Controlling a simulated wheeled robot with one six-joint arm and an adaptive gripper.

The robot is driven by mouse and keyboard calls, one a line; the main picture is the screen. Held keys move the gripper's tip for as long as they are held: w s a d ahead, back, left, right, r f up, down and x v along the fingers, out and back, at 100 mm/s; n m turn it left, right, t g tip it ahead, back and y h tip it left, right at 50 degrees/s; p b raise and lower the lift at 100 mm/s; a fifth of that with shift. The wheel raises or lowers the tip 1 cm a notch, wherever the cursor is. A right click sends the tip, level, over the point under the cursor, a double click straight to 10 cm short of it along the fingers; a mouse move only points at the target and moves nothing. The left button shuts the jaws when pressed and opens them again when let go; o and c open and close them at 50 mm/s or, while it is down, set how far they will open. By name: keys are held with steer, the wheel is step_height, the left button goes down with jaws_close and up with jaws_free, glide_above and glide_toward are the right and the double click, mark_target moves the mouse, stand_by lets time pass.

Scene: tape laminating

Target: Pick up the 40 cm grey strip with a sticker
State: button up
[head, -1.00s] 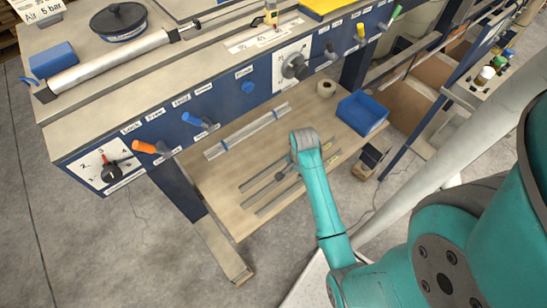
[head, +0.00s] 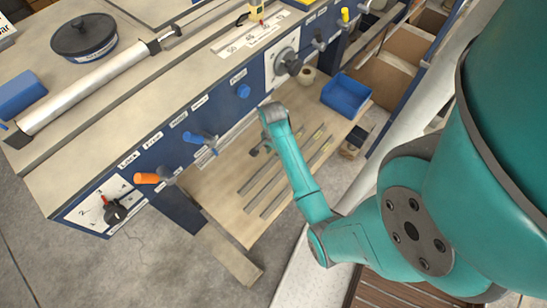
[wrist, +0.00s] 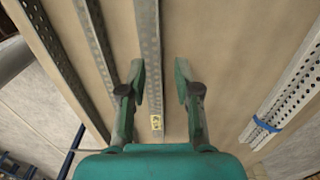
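A grey perforated strip (wrist: 149,48) with a small yellow sticker (wrist: 156,123) lies on the wooden lower shelf in the wrist view. It shows between the fingers of my gripper (wrist: 161,88), closer to the left finger. My gripper is open and holds nothing; its height above the strip is hard to judge. Two more grey strips, a middle one (wrist: 96,45) and an outer one (wrist: 50,45), lie to the left, roughly parallel. In the head view, grey strips (head: 263,184) lie on the shelf below my gripper (head: 261,149), which is partly hidden by my arm.
Light perforated strips with a blue band (wrist: 290,92) lie right of my gripper in the wrist view. The workbench front (head: 232,98), with levers, overhangs the shelf (head: 228,200). A blue bin (head: 346,95) and a tape roll (head: 307,76) stand at the shelf's far end.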

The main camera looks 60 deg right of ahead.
steer(key=shift+f, duration=1.15)
jaws_close()
steer(key=shift+r, duration=0.2)
